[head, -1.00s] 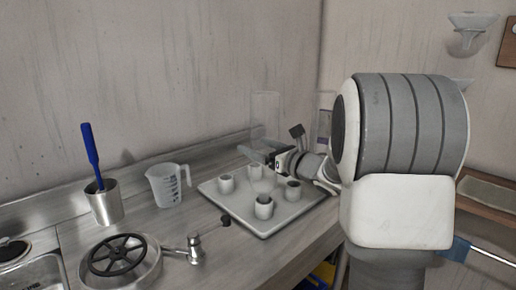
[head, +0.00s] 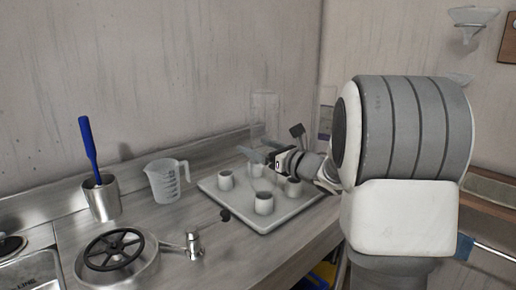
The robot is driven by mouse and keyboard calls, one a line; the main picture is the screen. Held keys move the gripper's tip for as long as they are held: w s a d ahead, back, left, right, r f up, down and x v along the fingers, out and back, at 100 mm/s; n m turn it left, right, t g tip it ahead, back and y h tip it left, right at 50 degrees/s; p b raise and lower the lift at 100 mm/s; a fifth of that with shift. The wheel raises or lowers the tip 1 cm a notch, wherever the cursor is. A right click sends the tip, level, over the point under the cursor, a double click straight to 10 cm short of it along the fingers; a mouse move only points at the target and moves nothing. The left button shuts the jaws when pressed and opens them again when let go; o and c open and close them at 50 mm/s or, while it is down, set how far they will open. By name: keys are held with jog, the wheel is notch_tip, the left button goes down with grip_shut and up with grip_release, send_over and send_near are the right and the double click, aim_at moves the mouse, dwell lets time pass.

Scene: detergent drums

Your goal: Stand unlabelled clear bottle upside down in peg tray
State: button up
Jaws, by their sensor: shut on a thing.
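The clear bottle (head: 265,108) has no label that I can see and is faint against the wall. It stands roughly vertical over the back part of the peg tray (head: 238,212). My gripper (head: 258,156) is shut on the bottle, reaching in from the right. The bottle's lower end is see-through and overlaps the pegs, so I cannot tell whether it touches one or which end is down. The tray holds several pale round pegs, including a left one (head: 225,181), a front one (head: 263,204) and a right one (head: 293,187) partly behind my gripper.
A measuring jug (head: 166,181) and a metal cup (head: 102,200) with a blue-handled tool stand left of the tray. A purple-marked container (head: 326,122) is behind my arm.

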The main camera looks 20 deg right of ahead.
jog(key=shift+f+b, duration=0.5)
jog(key=shift+b, duration=0.1)
jog(key=shift+r, duration=0.1)
jog(key=o, duration=1)
